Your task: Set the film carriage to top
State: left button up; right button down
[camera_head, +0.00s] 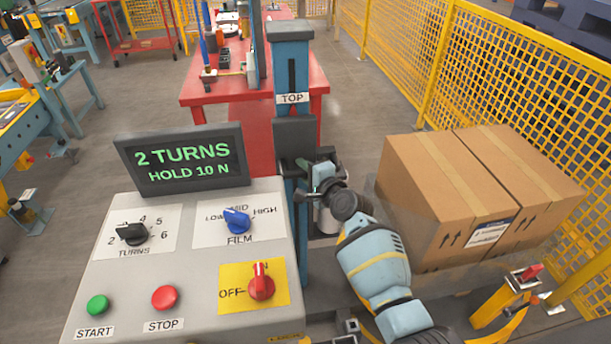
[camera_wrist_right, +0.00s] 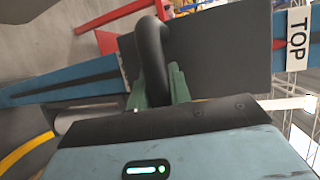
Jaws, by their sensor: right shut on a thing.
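The film carriage (camera_head: 296,136) is a dark block on the blue upright mast (camera_head: 290,72). It sits a little below the white TOP label (camera_head: 292,98). In the right wrist view, the carriage (camera_wrist_right: 225,58) is a dark flat plate with a black curved handle (camera_wrist_right: 153,62), and the TOP label (camera_wrist_right: 297,33) shows at the upper right. My right gripper (camera_head: 324,172) is at the carriage. Its green fingers (camera_wrist_right: 160,88) are shut on the black handle. In the head view the gripper partly hides the handle. My left gripper is not in view.
A control panel (camera_head: 190,215) with knobs and buttons stands left of the mast; its display (camera_head: 183,160) reads "2 TURNS HOLD 10 N". Cardboard boxes (camera_head: 450,205) stand close to the right of my right arm. A red table (camera_head: 225,92) and yellow mesh fence (camera_head: 480,65) are behind.

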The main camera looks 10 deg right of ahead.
jog(key=c, duration=1.3)
grip_release()
jog(key=shift+s+d+r, duration=0.15)
jog(key=shift+s+d, duration=0.15)
jog(key=shift+s, duration=0.3)
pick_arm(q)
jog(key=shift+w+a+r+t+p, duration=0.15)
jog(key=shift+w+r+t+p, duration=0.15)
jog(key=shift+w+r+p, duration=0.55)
pick_arm(e)
jog(key=v, duration=0.6)
jog(key=shift+s, duration=0.25)
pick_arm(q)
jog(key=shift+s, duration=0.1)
